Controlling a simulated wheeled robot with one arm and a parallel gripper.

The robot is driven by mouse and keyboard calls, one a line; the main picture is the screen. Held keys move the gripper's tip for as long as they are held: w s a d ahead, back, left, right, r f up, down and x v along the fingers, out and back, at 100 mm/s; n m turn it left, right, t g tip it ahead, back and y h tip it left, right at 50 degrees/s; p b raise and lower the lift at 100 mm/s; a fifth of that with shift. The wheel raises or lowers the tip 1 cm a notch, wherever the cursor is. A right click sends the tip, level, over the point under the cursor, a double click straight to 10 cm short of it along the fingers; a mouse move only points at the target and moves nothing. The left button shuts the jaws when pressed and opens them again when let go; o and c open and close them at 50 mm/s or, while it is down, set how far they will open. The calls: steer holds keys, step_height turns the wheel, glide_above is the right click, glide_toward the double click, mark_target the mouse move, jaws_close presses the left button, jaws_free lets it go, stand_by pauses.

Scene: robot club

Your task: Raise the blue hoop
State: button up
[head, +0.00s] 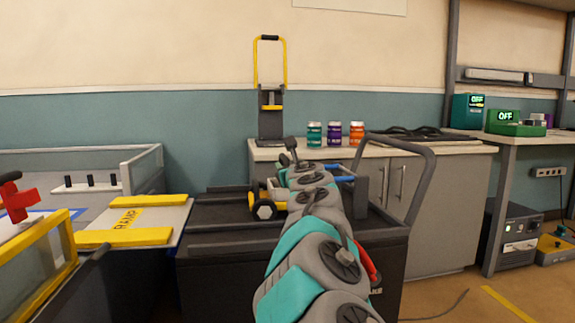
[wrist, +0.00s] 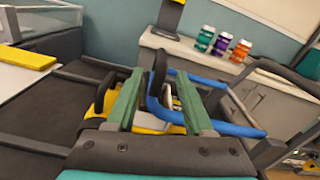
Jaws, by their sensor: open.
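The blue hoop (wrist: 236,129) is a bent blue bar on a small yellow and black wheeled machine (head: 264,208). In the head view only short pieces of the hoop (head: 341,179) show to the right of my arm; the rest is hidden. In the wrist view my gripper (wrist: 160,76) is open, with its two green fingers reaching over the machine.
The machine stands on a dark cart (head: 225,250) with a grey handle (head: 425,190). Behind it is a counter (head: 465,149) with three jars (head: 335,135). A ramp board (head: 165,215) and a low-walled table (head: 140,155) lie at left. Open floor shows at right.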

mark_target(285, 156)
steer(key=shift+p+x, duration=1.15)
steer(key=shift+x, duration=2.05)
steer(key=shift+w+a, duration=0.1)
steer(key=shift+w, duration=0.5)
jaws_close()
